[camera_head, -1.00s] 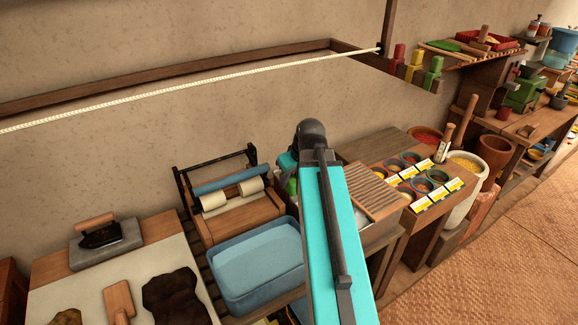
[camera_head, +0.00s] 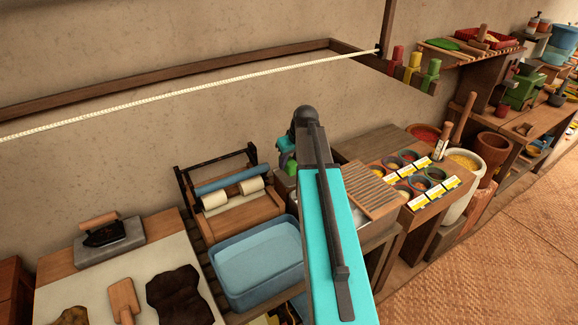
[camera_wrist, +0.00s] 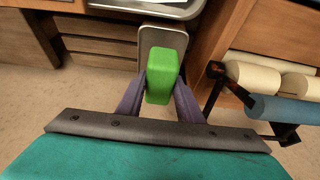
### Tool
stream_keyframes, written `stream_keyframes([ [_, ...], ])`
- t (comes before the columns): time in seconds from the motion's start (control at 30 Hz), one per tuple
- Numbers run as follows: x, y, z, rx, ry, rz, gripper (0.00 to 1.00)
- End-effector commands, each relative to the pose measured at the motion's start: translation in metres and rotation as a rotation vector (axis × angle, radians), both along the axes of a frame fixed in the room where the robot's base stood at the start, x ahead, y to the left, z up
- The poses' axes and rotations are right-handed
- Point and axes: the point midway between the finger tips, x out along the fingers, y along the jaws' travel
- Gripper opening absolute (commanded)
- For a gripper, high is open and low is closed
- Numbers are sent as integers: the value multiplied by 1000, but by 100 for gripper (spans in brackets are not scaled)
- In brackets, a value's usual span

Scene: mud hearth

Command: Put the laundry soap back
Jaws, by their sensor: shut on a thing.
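A bright green block, seemingly the laundry soap (camera_wrist: 164,72), is between the two fingers of my gripper (camera_wrist: 160,95) in the wrist view. The fingers are shut on its sides and it stands out beyond them. A grey rounded plate or dish (camera_wrist: 163,36) shows behind the soap, beside a metal basin (camera_wrist: 150,7). I cannot tell whether the soap touches the plate. In the head view, a small part of the green soap (camera_head: 291,169) shows left of my arm, and the arm hides much of the basin.
A roller wringer (camera_head: 225,195) stands left of my arm, with its cream and blue rollers (camera_wrist: 275,85) close to my gripper in the wrist view. A blue tub (camera_head: 257,262) is in front of it. A ribbed washboard (camera_head: 368,190) and several small bowls are to the right.

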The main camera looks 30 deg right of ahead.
Motion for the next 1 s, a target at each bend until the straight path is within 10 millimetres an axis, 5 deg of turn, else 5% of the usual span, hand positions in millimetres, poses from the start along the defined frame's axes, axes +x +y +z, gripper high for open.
stream_keyframes([
  [0.57, 6, -4, -2, 0, -1, 0, 15],
  [1.0, 6, -4, -32, 0, -1, 0, 15],
])
